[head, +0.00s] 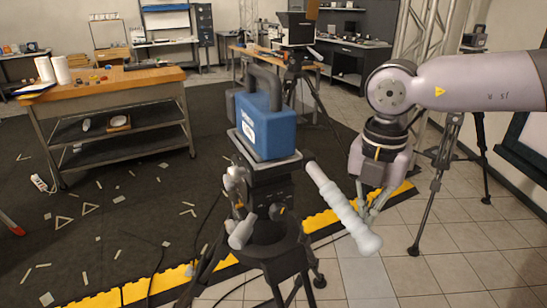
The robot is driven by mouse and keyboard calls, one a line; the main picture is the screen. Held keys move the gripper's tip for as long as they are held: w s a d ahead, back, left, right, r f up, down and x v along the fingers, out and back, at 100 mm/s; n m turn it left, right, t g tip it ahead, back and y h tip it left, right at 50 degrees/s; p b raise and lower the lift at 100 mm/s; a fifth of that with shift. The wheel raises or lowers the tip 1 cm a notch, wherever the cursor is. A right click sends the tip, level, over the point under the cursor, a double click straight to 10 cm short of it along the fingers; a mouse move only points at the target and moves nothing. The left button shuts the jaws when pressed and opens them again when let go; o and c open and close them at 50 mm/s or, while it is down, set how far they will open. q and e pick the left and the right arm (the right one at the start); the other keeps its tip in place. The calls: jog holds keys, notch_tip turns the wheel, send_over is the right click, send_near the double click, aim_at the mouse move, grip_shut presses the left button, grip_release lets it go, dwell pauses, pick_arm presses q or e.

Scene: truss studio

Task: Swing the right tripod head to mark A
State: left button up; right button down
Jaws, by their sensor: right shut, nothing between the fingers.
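A tripod stands close in front of me, with a dark tripod head (268,190) bearing a blue block-shaped load with a dark handle (268,125). A pale ribbed pan handle (340,205) sticks out from the head toward the lower right and ends in a rounded knob. My right gripper (372,214) points down just right of the pan handle, by its knob end. Its fingers are together and hold nothing; I cannot tell whether they touch the handle. My left gripper is out of view. I cannot make out a mark A.
A wooden-topped workbench (100,82) stands at the left. Another tripod (297,62) with a black device stands behind, and more tripod legs (440,185) at the right. Yellow edging (140,292) borders the dark mat, which has scattered scraps. Tiled floor (470,265) is open at lower right.

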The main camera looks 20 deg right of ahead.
aim_at(352, 224)
jog(key=shift+s+a, duration=0.15)
jog(key=shift+a, duration=0.1)
dwell(0.3)
jog(key=shift+s+a+b, duration=0.35)
jog(key=shift+a+b, duration=0.2)
jog(key=shift+a, duration=0.5)
jog(key=shift+s+a+b, duration=0.3)
jog(key=shift+a+b, duration=0.25)
jog(key=shift+a, duration=0.4)
jog(key=shift+s+a+b, duration=0.25)
jog(key=shift+a+b, duration=0.2)
jog(key=shift+a, duration=0.65)
